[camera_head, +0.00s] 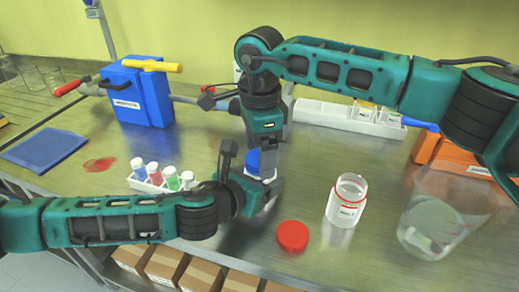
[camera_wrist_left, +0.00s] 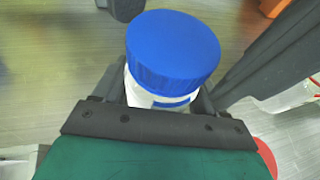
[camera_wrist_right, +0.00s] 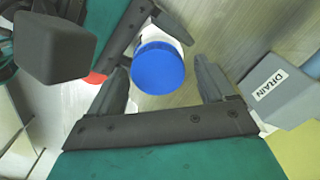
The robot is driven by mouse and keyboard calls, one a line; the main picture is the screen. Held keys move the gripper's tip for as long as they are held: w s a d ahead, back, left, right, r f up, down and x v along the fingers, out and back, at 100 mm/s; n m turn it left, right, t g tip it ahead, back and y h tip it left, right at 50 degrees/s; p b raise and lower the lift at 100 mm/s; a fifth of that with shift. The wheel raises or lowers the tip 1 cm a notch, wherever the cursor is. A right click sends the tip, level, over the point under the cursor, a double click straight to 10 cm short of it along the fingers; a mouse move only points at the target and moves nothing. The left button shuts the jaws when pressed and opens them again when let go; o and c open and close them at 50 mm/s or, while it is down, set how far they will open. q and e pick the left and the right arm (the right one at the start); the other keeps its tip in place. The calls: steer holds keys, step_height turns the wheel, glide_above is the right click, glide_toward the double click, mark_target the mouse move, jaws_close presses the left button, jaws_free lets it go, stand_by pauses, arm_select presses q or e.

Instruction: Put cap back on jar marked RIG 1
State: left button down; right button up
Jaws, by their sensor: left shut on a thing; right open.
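A white jar with a blue cap (camera_head: 253,162) on top stands on the bench between my left gripper's fingers. The left wrist view shows the cap (camera_wrist_left: 173,50) sitting on the jar neck (camera_wrist_left: 160,98); I cannot tell whether it is tightened. My left gripper (camera_head: 250,174) is shut on this jar. My right gripper (camera_head: 264,142) is open, pointing down just above the blue cap, which also shows between its fingers in the right wrist view (camera_wrist_right: 158,68). The jar's label is hidden. An open, clear jar (camera_head: 346,203) stands to the right, its label too small to read. A red cap (camera_head: 292,236) lies in front of it.
A rack of vials (camera_head: 150,182) stands close left of my left gripper. A large clear beaker (camera_head: 440,225) stands at the right. A blue box (camera_head: 140,95) and blue mat (camera_head: 45,150) are at the left; a white rack (camera_head: 345,115) is behind. A grey DRAIN block (camera_wrist_right: 285,92) shows in the right wrist view.

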step_height(320, 180, up, 4)
steer(key=shift+r, duration=0.2)
steer(key=shift+s+r+n, duration=0.1)
steer(key=shift+r+n, duration=0.9)
steer(key=shift+r, duration=0.75)
steer(key=shift+c, duration=0.4)
steer(key=shift+f, duration=4.05)
